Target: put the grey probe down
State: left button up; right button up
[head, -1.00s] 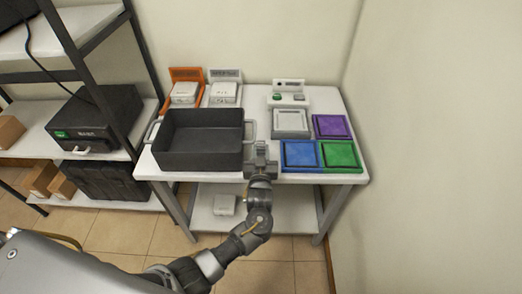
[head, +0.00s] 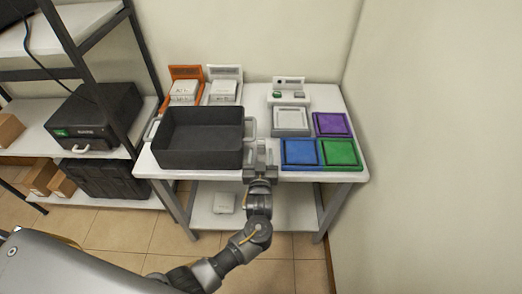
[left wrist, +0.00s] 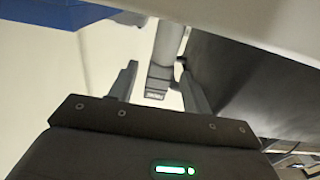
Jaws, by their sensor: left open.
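My left gripper (head: 261,152) is open at the table's front edge, just right of the black bin (head: 200,163). In the left wrist view its two dark fingers (left wrist: 158,88) are spread apart. A grey bar (left wrist: 168,45) with a darker grey block at its near end shows beyond and between them, beside the bin's dark wall (left wrist: 235,65). I cannot tell whether this bar is the grey probe or the bin's handle, nor whether it touches a finger. No separate grey probe can be made out in the head view. My right gripper is out of view.
Blue (head: 301,153), green (head: 340,154) and purple (head: 331,124) trays lie right of the gripper on the white table (head: 262,178). A light grey tray (head: 290,121) and white device (head: 288,94) sit behind. Orange (head: 184,72) and grey (head: 224,71) stands are at the back left.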

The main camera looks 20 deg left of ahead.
pick_arm(q)
jog(key=b+v, duration=0.1)
jog(key=v, duration=0.8)
jog(key=shift+s, duration=0.25)
jog(key=shift+d, duration=0.1)
